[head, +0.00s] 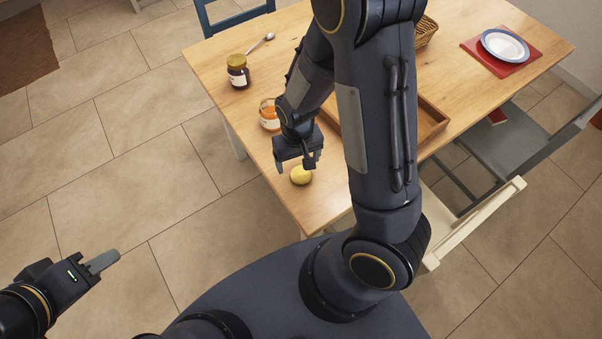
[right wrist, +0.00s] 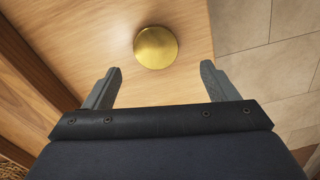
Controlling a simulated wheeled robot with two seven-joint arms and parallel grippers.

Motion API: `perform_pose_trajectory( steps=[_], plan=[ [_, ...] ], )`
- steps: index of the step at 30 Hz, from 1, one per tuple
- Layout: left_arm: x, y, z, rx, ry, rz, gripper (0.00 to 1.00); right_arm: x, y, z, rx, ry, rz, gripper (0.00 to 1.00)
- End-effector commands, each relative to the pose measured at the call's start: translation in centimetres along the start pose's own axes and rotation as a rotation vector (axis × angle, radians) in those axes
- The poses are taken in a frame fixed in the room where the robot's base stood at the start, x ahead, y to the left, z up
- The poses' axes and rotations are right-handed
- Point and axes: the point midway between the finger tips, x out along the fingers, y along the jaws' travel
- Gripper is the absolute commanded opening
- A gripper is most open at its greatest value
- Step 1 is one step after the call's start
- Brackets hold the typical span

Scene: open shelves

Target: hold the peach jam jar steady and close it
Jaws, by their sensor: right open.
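The peach jam jar (head: 269,115), with orange contents and a pale label, stands on the table left of my right forearm. No gold lid shows on its top, though my gripper is close beside it. A round gold lid (head: 300,174) lies flat near the table's front edge; it also shows in the right wrist view (right wrist: 155,47). My right gripper (head: 297,164) is open above the lid, which appears between and just beyond its fingertips (right wrist: 160,68). My left gripper (head: 103,262) is over the floor, away from the table, seen side-on; its opening cannot be judged.
A dark jam jar (head: 237,72) with a gold lid and a spoon (head: 260,43) are at the table's back left. A wooden tray (head: 431,120) lies right of my right arm. A plate (head: 505,46) rests on a red mat (head: 475,45). Chairs surround the wooden table (head: 455,75).

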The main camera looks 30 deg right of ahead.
Motion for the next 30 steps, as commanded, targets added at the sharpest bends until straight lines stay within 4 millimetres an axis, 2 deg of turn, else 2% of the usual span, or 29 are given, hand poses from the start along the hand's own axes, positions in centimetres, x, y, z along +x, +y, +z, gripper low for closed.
perform_pose_trajectory(
  steps=[4,11,14,26,30],
  plan=[
    [0.0,0.0,0.0,0.0,0.0,0.0,0.36,0.5,0.1,0.1,0.0,-0.004,0.002,0.8],
    [-0.1,0.1,-0.1,0.0,0.0,0.0,0.36,4.0,0.6,0.4,0.0,-0.005,0.002,0.8],
    [-0.1,0.1,-0.1,0.0,0.0,0.0,0.36,4.9,0.5,0.3,-0.001,-0.002,0.001,0.8],
    [-0.1,0.1,-0.1,0.0,0.0,0.0,0.36,5.2,0.5,0.2,0.0,0.001,0.0,0.8],
    [-0.1,0.1,-0.1,0.0,0.0,0.0,0.36,5.2,0.5,0.2,0.0,0.001,0.0,0.61]
  ],
)
